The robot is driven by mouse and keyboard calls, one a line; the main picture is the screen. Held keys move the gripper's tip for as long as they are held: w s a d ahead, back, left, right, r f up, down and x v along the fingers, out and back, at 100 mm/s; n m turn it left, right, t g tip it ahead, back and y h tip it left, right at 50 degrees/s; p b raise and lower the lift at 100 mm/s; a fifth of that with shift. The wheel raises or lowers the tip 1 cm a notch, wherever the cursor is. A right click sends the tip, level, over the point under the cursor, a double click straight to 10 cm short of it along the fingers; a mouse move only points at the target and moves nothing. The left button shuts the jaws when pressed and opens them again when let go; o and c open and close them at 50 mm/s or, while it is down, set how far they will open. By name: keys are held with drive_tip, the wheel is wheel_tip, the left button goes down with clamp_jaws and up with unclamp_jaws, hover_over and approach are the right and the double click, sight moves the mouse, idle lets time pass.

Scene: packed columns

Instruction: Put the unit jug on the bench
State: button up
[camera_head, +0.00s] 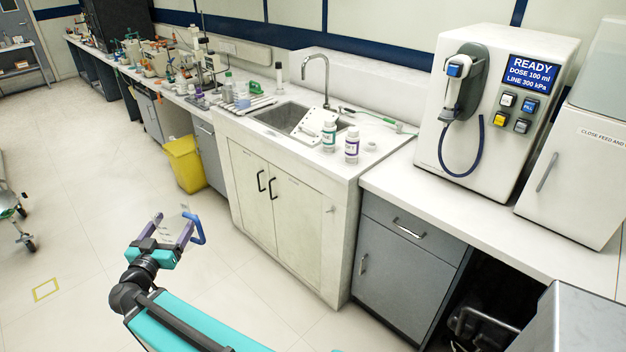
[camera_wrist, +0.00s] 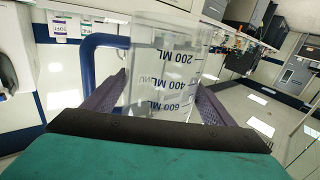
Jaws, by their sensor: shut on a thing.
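The unit jug (camera_wrist: 170,65) is clear, with dark 200, 400 and 600 ML marks and a blue handle. My gripper (camera_wrist: 155,100) is shut on it, one purple finger on each side of its body. In the head view, my gripper (camera_head: 171,238) holds the jug, whose blue handle (camera_head: 198,227) shows, over the open floor in front of the sink cabinet. The jug is apart from the bench. The white bench top (camera_head: 395,190) runs right of the sink. I cannot tell whether the jug holds any liquid.
A dispenser with a READY display (camera_head: 500,110) stands on the right bench. Two labelled bottles, green-labelled (camera_head: 328,137) and purple-labelled (camera_head: 351,147), stand by the sink (camera_head: 283,114). A yellow bin (camera_head: 185,163) is on the floor. The bench front strip is clear.

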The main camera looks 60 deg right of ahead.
drive_tip(key=s+d+r+m+g+h+p, duration=0.1)
drive_tip(key=s+d+m+g+p, duration=0.1)
drive_tip(key=s+d, duration=0.7)
drive_tip(key=s+d+r+m+g+p, duration=0.1)
drive_tip(key=s+d+g+p, duration=0.2)
drive_tip(key=d, duration=1)
drive_tip(key=s+d+r+m+g+h, duration=0.1)
drive_tip(key=s+d+m+g, duration=0.1)
drive_tip(key=s+d, duration=0.8)
drive_tip(key=s+d+m+g+p, duration=0.1)
drive_tip(key=s+d, duration=0.4)
drive_tip(key=s, duration=0.5)
drive_tip(key=s+d+r+m+g+p, duration=0.1)
drive_tip(key=s+d+g+p, duration=0.1)
drive_tip(key=s+d, duration=0.4)
drive_tip(key=s+d+m+g+y+p, duration=0.1)
drive_tip(key=s+d, duration=0.5)
drive_tip(key=s, duration=1)
drive_tip(key=m+g+p, duration=0.1)
drive_tip(key=g, duration=0.1)
drive_tip(key=shift+d+r+g, duration=0.25)
drive_tip(key=shift+r+g, duration=0.05)
drive_tip(key=shift+w, duration=0.15)
